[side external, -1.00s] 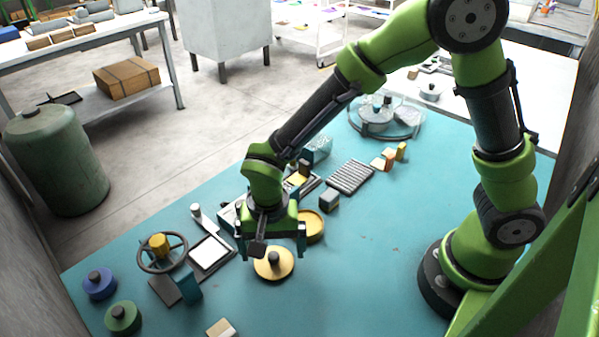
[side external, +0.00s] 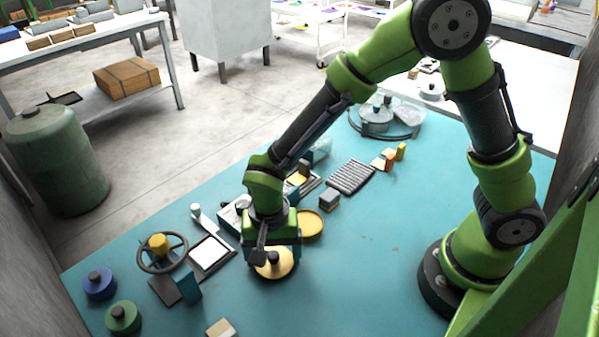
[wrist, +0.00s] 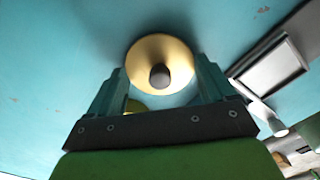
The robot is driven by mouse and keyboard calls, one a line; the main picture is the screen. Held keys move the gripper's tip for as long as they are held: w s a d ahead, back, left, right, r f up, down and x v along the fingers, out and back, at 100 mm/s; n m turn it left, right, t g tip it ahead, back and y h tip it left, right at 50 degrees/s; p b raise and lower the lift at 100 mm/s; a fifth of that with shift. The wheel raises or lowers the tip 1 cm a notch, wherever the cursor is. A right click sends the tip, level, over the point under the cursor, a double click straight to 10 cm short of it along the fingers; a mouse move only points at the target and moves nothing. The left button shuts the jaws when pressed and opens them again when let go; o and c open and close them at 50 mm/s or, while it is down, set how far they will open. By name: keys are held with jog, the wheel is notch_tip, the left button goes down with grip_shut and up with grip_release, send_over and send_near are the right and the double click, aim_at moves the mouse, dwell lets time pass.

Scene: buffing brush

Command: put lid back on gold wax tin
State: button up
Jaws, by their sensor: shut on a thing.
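The gold lid (side external: 285,269), a round disc with a dark knob, lies at or just above the teal bench top under my gripper. In the wrist view the lid (wrist: 147,55) sits between my fingertips, knob towards me. The gold wax tin (side external: 313,226) stands just behind and right of the lid, partly hidden by my gripper. A yellow part of the tin (wrist: 134,105) shows below the lid in the wrist view.
A handwheel stand (side external: 163,252) and a white-topped pad (side external: 210,252) stand to the left. Blue (side external: 99,284) and green (side external: 123,318) lidded tins are front left. A small block (side external: 329,200) and ribbed mat (side external: 350,177) lie beyond the tin. The bench right of the tin is clear.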

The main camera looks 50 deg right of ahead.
aim_at(273, 253)
notch_tip(273, 253, up, 9)
jog(key=shift+w+d+f, duration=0.1)
jog(key=shift+w, duration=0.05)
jog(key=d+n, duration=0.1)
jog(key=d, duration=1)
jog(key=shift+w+a+f, duration=0.1)
jog(key=shift+w+f, duration=0.1)
jog(key=shift+f, duration=1.3)
jog(key=shift+w+a+f, duration=0.1)
jog(key=shift+w+f, duration=0.1)
jog(key=shift+f, duration=1.25)
jog(key=shift+f, duration=0.15)
jog(key=o, duration=0.9)
jog(key=shift+c, duration=0.2)
